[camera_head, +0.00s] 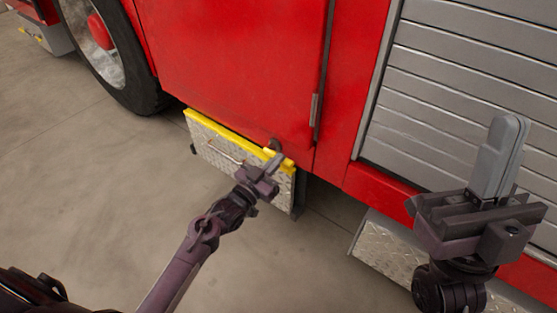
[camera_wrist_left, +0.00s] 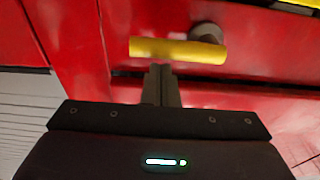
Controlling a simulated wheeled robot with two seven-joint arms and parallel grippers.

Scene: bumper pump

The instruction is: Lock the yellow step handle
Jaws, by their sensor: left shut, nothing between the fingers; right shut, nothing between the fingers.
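The yellow step handle (camera_wrist_left: 178,50) shows in the left wrist view as a short bar on a round grey pivot (camera_wrist_left: 207,33), against red bodywork. In the head view, the handle area is at the right end of the yellow-edged step (camera_head: 228,132), partly hidden by my gripper. My left gripper (camera_head: 276,158) is shut and empty, its fingertips right by the handle. In the left wrist view its fingertips (camera_wrist_left: 161,68) are just below the bar; I cannot tell whether they touch it. My right gripper (camera_head: 510,122) is shut and empty, raised at the right.
The red truck door (camera_head: 240,65) rises above the step. A wheel (camera_head: 105,50) is at the upper left and a grey roller shutter (camera_head: 470,75) at the right. A diamond-plate box (camera_head: 390,250) is low at the right. The concrete floor (camera_head: 80,180) at the left is clear.

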